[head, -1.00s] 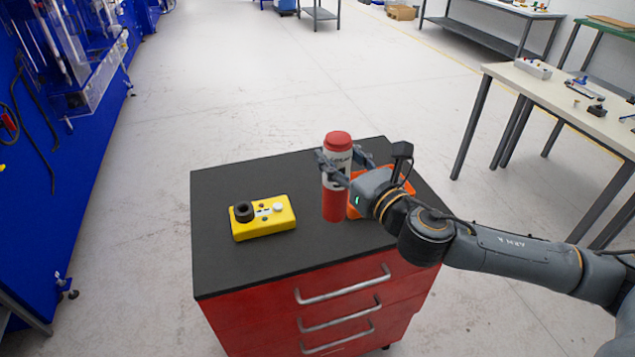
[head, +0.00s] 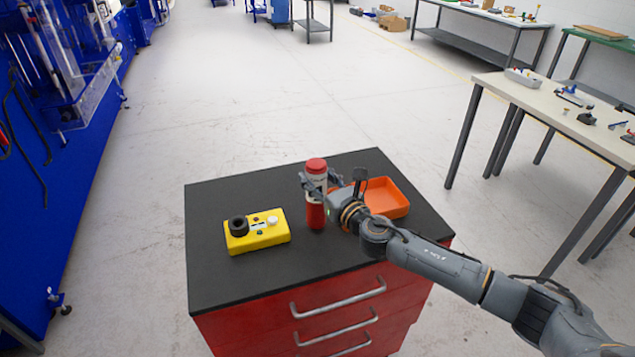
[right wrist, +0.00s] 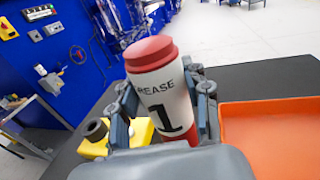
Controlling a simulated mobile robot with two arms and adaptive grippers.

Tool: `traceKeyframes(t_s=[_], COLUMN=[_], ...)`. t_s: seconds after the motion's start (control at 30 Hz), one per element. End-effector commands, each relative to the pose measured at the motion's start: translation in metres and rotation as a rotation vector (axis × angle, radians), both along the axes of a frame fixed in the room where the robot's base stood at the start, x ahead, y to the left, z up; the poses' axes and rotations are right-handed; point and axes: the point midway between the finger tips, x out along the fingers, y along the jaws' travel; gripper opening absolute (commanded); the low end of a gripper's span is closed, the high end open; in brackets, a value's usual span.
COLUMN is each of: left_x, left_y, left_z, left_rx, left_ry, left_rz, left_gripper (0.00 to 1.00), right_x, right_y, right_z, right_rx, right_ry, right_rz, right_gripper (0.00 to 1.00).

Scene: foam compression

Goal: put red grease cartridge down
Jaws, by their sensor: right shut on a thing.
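The red grease cartridge (head: 316,215) has a red cap and a white label, and it stands upright over the black top of the red drawer cabinet (head: 230,285). My right gripper (head: 318,186) is shut around its labelled upper part. The cartridge's lower end appears at the black top; I cannot tell for sure whether it touches. In the right wrist view the cartridge (right wrist: 165,95) fills the middle, with "GREASE" and "1" readable between the fingers; its lower part is hidden. My left gripper is not in view.
A yellow box (head: 257,233) with a black ring and buttons lies left of the cartridge. An orange tray (head: 392,196) sits just right, partly behind my right arm. The black top is clear at the back left and the front.

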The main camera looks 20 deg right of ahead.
Motion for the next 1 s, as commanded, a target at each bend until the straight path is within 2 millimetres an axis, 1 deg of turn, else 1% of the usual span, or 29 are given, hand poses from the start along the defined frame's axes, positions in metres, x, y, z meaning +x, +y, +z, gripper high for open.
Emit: traceKeyframes(t_s=[0.03, 0.1, 0.37, 0.5, 0.53, 0.57, 0.6, 0.63, 0.9, 1.0], left_x=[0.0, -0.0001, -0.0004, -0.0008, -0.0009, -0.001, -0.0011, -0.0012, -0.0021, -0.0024], left_y=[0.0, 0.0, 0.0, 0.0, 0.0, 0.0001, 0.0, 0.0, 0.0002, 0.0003], left_z=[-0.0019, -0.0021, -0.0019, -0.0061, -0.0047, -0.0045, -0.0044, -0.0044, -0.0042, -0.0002], left_rx=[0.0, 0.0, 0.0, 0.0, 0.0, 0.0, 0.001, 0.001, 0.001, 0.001], left_ry=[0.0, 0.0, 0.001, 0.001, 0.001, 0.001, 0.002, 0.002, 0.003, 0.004], left_rz=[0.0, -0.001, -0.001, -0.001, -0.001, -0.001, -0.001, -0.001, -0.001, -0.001], left_gripper=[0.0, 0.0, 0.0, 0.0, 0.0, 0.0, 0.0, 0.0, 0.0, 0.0], right_x=[0.0007, 0.0005, 0.0006, 0.0006, 0.0002, 0.0002, 0.0002, 0.0002, 0.0001, 0.0003], right_y=[-0.0004, -0.0002, -0.0006, -0.0006, -0.0006, -0.0006, -0.0005, -0.0006, -0.0006, -0.0007], right_z=[-0.0053, -0.0085, -0.0083, -0.0131, -0.0134, -0.0132, -0.0132, -0.0133, -0.0129, -0.008], right_rx=[0.003, 0.002, 0.001, 0.001, 0.0, 0.0, 0.0, 0.001, 0.001, 0.0], right_ry=[-0.002, -0.005, -0.006, -0.006, -0.003, -0.003, -0.003, -0.003, -0.002, -0.003], right_rz=[-0.002, -0.001, -0.001, -0.001, -0.001, -0.001, -0.001, -0.001, -0.001, -0.001], right_gripper=[0.0, 0.0, 0.0, 0.0, 0.53, 0.59, 0.68, 0.7, 0.7, 0.7])
